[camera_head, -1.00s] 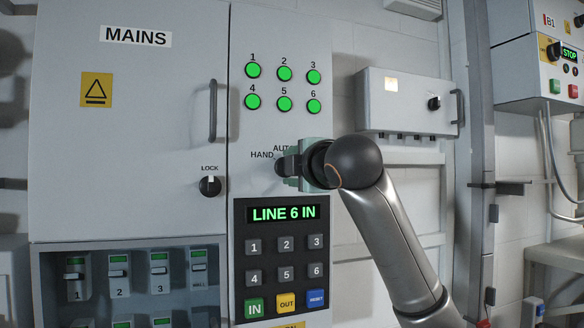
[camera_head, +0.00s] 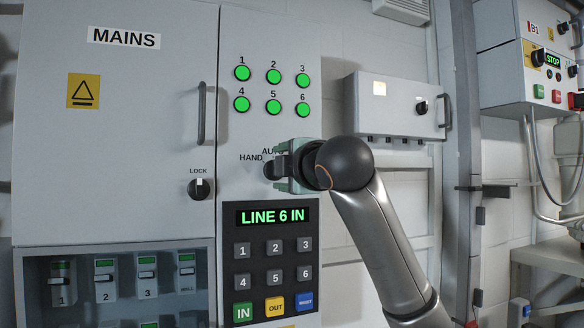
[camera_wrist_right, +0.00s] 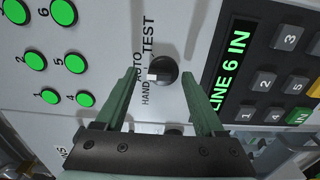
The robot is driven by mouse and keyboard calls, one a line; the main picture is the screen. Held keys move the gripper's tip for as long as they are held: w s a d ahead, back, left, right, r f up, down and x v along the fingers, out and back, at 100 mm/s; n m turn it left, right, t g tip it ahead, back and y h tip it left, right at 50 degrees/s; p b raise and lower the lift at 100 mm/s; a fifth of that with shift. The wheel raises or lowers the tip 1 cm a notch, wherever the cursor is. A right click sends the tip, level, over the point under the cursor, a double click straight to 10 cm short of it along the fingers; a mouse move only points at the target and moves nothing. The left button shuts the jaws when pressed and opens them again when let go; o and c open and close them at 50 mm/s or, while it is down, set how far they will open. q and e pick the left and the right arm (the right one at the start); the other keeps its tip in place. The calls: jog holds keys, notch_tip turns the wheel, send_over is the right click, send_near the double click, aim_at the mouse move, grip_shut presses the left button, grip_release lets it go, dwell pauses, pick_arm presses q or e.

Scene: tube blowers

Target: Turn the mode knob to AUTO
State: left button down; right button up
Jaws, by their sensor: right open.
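The mode knob (camera_wrist_right: 164,71) is a black round knob with a white pointer on the grey panel. In the right wrist view its pointer faces the AUTO label (camera_wrist_right: 139,67), with HAND on one side and TEST on the other. My right gripper (camera_wrist_right: 160,82) is open, its green fingers either side of the knob's line with a gap to it; I cannot tell whether they reach its depth. In the head view the right gripper (camera_head: 292,168) is in front of the knob (camera_head: 270,170) and hides part of it and the TEST label. My left gripper is not in view.
Below the knob is a keypad (camera_head: 271,262) with a display reading LINE 6 IN. Several green lamps (camera_head: 273,91) are above it. A LOCK knob (camera_head: 199,189) and a door handle (camera_head: 201,113) are to the left. A grey box (camera_head: 397,106) hangs at right.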

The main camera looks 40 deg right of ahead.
jog(key=b+v, duration=0.2)
jog(key=v, duration=1)
jog(key=shift+r, duration=0.1)
